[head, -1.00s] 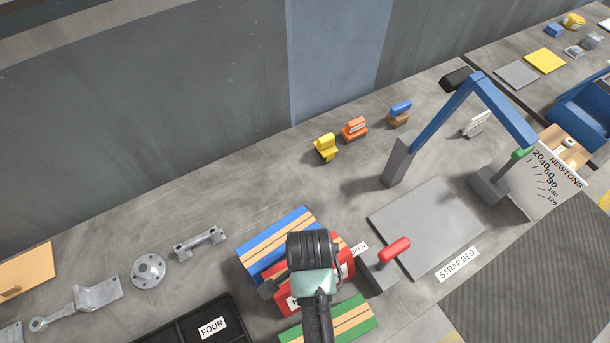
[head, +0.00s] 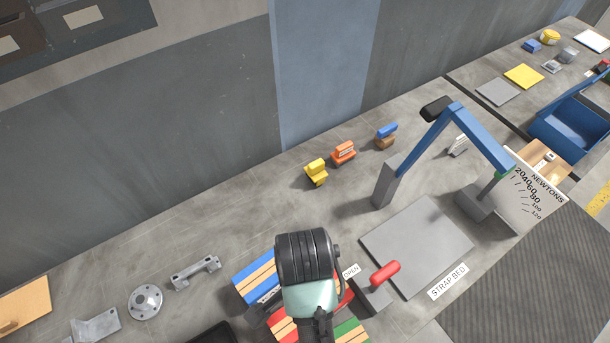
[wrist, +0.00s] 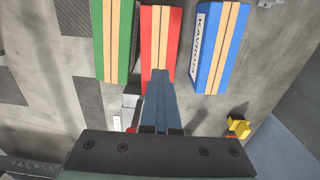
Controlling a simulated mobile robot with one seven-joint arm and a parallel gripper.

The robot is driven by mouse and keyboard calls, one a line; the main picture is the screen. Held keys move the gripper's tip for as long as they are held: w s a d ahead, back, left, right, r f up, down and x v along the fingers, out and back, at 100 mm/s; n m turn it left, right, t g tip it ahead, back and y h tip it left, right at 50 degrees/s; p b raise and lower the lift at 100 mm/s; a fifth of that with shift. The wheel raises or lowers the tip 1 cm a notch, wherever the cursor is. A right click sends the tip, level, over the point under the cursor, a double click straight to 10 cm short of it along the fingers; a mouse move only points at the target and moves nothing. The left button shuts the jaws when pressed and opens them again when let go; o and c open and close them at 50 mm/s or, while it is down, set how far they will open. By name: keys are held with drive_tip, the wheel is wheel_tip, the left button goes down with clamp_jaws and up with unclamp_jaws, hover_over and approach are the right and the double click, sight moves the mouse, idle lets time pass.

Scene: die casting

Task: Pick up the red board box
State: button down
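The red board box (head: 283,331) lies on the bench between the blue and green ones, with pale wooden strips along its top. My gripper hides much of it in the head view. In the wrist view the red board box (wrist: 160,35) runs up from the middle to the top edge. My gripper (wrist: 160,75) shows its fingers close together, with no gap seen between them. Their tips overlap the near end of the red box, apparently above it. Nothing is seen held between them. In the head view my gripper's fingertips are hidden behind the wrist.
The blue board box (wrist: 218,45) and green board box (wrist: 113,45) lie close on either side. A red-handled clamp (head: 385,273) and a grey plate (head: 416,245) stand to the right. A blue arm fixture (head: 470,130) rises behind. Metal parts (head: 145,302) lie left.

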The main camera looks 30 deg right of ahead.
drive_tip(key=shift+r, duration=0.35)
drive_tip(key=shift+c, duration=1.6)
unclamp_jaws()
drive_tip(key=shift+r, duration=0.1)
